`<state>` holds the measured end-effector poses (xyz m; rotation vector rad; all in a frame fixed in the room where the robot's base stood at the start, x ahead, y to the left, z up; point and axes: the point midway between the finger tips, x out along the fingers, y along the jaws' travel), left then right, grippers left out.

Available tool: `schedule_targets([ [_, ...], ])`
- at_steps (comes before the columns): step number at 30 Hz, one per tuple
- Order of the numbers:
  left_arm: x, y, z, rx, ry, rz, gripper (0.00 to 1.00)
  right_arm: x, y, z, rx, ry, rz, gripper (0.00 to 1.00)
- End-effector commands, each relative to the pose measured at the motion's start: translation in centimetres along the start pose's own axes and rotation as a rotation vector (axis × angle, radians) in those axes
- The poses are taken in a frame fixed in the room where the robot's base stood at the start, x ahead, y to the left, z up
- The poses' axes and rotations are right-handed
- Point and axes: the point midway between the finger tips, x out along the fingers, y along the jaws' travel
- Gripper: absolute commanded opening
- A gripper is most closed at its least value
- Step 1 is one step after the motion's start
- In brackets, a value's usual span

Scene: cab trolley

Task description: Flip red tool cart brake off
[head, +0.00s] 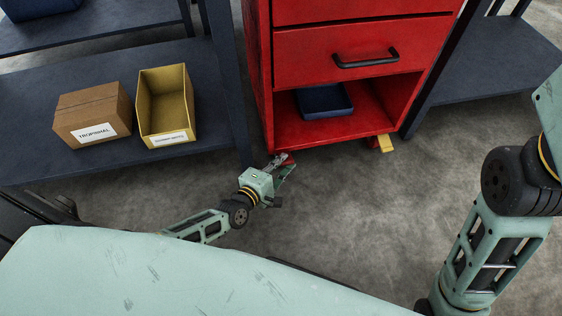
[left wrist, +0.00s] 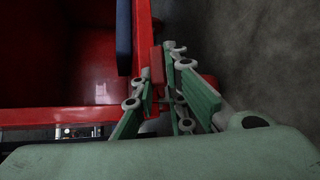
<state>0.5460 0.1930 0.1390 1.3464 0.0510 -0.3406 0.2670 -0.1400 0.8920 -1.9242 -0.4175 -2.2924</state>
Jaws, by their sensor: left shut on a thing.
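The red tool cart (head: 350,112) stands at the top centre, with a drawer above and an open bay below. My left gripper (head: 284,164) is low at the cart's front left bottom corner. In the left wrist view its green fingers (left wrist: 165,88) are shut on a small red brake pedal (left wrist: 157,62), beside the red cart wall (left wrist: 60,60). The fingers hide most of the pedal and the caster. A yellow pedal (head: 385,143) shows at the cart's front right caster. My right arm comes in at the right; its gripper is out of view.
A dark shelf (head: 35,145) on the left holds a brown cardboard box (head: 92,112) and a yellow bin (head: 172,112). A blue tray (head: 323,100) lies in the cart's bay. Another dark shelf (head: 490,65) is to the right. The concrete floor before the cart is clear.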

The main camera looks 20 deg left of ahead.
Motion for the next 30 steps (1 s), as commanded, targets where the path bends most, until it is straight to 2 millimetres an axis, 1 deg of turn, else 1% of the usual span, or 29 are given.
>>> schedule_targets([
  [1,0.0,0.1,-0.1,-0.005,0.002,0.002,0.0,0.0,0.0,0.0,0.0,0.0,0.0,0.0],
  [2,0.0,0.1,-0.1,-0.005,0.002,0.002,0.14,0.0,0.0,0.0,0.0,0.0,0.0,0.0],
  [4,0.0,0.1,-0.1,-0.004,0.001,0.002,0.2,0.0,0.0,0.0,0.0,0.0,0.0,0.0],
  [13,-0.1,0.1,0.0,-0.001,0.001,0.002,0.2,0.1,0.0,0.0,0.0,0.002,0.0,0.0],
  [16,-0.7,0.0,0.0,-0.001,0.0,0.001,0.2,0.1,0.0,0.0,0.0,0.002,0.0,0.0],
  [20,-2.6,-0.1,-0.1,-0.002,0.001,-0.001,0.2,0.1,0.0,0.0,0.0,0.001,0.0,0.0],
  [27,-7.8,-0.1,0.0,-0.002,0.001,-0.001,0.2,0.0,0.0,0.0,0.0,0.001,0.0,0.0],
  [30,-9.6,-0.1,-0.1,-0.001,0.001,-0.002,0.2,0.0,0.0,0.0,0.0,0.001,0.0,0.0],
])
